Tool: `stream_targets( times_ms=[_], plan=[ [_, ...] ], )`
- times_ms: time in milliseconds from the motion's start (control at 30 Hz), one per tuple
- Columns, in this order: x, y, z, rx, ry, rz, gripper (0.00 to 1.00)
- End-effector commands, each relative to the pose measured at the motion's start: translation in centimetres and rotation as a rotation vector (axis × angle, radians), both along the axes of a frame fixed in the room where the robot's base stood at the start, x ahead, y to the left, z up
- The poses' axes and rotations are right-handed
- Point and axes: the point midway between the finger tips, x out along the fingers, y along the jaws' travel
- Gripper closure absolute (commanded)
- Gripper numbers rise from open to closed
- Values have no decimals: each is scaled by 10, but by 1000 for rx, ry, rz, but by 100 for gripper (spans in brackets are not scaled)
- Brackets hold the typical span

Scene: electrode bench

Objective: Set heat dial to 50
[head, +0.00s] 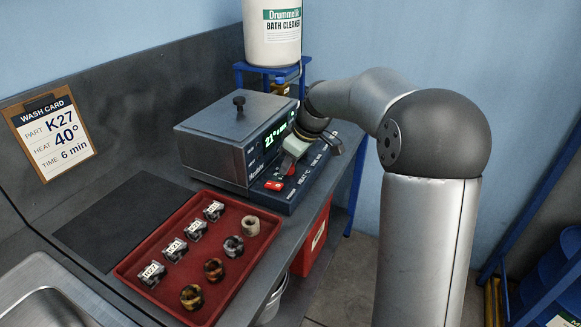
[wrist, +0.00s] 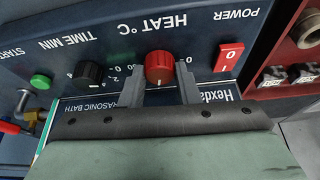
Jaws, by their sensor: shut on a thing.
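The heat dial (wrist: 158,66) is a round red knob under the HEAT °C label on the bath's dark blue panel, seen upside down in the wrist view. My gripper (wrist: 160,84) has one finger on each side of the dial and is shut on it. The dial's exact setting is too small to read. In the head view my gripper (head: 296,147) is over the sloping front panel of the ultrasonic bath (head: 213,147) and hides much of it. The bath's green display (head: 276,134) reads about 21°.
The red power switch (wrist: 228,57) is beside the heat dial, and the black time dial (wrist: 89,73) and green start button (wrist: 40,81) are on its other side. A red tray (head: 126,267) of parts lies before the bath. The wash card (head: 53,138) reads heat 40°.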

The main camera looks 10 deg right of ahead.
Motion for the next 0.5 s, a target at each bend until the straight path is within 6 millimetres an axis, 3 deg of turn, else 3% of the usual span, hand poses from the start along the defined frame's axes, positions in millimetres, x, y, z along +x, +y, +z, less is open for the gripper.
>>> stream_targets(
  times_ms=[500],
  plan=[
    [-2, 2, 0, -1, 0, -336, 94]
  ],
)
